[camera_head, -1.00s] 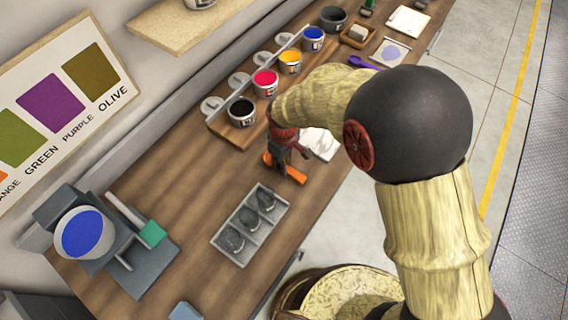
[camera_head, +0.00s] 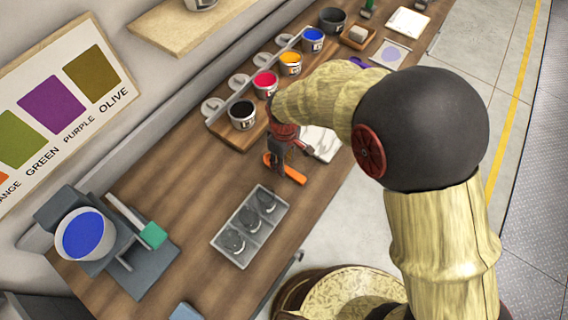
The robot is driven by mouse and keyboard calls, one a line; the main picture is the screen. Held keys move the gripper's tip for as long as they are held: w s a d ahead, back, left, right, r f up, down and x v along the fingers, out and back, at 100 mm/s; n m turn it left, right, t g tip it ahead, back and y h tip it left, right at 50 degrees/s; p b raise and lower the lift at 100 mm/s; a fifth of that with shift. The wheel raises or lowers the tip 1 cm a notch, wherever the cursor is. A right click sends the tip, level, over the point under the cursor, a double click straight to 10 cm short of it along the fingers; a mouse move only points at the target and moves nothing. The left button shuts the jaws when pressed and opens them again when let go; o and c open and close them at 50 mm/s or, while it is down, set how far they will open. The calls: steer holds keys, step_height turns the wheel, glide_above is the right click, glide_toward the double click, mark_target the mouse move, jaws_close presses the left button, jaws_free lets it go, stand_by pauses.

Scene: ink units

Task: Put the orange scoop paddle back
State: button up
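The orange scoop paddle (camera_head: 291,174) lies on the wooden bench, right of the paint pot row and behind the grey tray. My gripper (camera_head: 280,162) points down over the paddle, and a dark finger covers part of it. I cannot tell whether the fingers touch the paddle or how far apart they are. A purple paddle (camera_head: 359,63) lies farther back along the bench, partly hidden by my arm.
A grey tray (camera_head: 217,241) with three dark round items stands in front. Open ink pots, including a black one (camera_head: 242,113), stand in a row on a wooden board. A white sheet (camera_head: 322,142) lies beside my gripper. A scale with a blue-filled pot (camera_head: 85,234) stands left.

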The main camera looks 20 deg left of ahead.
step_height(320, 180, up, 10)
steer(key=p, duration=0.1)
steer(key=shift+f, duration=0.1)
steer(key=d+r+m+t+y, duration=0.1)
steer(key=d+r+m+t, duration=0.4)
steer(key=d+r, duration=1.2)
steer(key=s+d+r+m, duration=0.2)
steer(key=s+d+m, duration=0.2)
steer(key=d, duration=0.4)
steer(key=s+d+r+m+h, duration=0.1)
steer(key=s+d+r+m, duration=0.1)
steer(key=s+d+m, duration=0.3)
steer(key=s+d, duration=0.2)
steer(key=d, duration=0.2)
steer(key=shift+m+t, duration=0.3)
